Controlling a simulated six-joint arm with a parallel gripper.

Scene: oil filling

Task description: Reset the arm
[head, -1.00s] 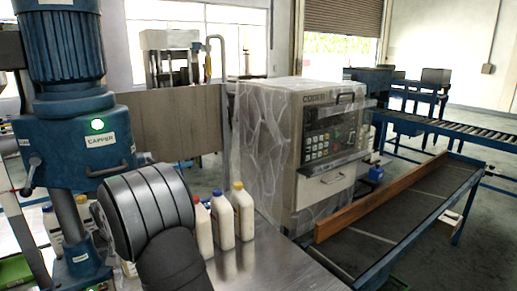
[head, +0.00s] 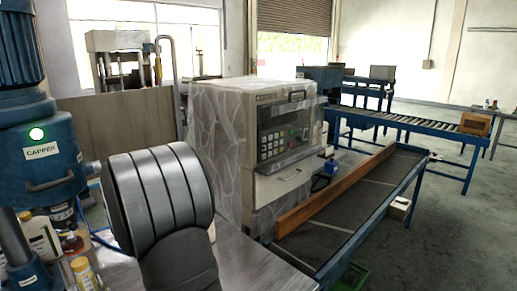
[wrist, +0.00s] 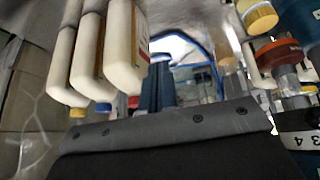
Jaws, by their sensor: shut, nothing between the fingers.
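My gripper (wrist: 165,138) shows in the wrist view as a dark grey block with bolts along the bottom; it is shut and empty. In the head view my grey wrist hides its fingers. The wrist view is upside down. There, white bottles (wrist: 125,50) with coloured caps hang at the upper left, apart from the gripper. In the head view, a white bottle (head: 40,238) and a yellow-capped one (head: 84,272) stand at the lower left by the blue capper (head: 40,165), whose green light is lit. My wrist hides most other bottles.
A plastic-wrapped coding machine (head: 215,140) stands beyond the steel table (head: 258,272). A dark conveyor (head: 365,205) with an orange side board (head: 330,190) runs to the right. A roller conveyor (head: 415,120) carries a brown box (head: 476,123). The floor at right is clear.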

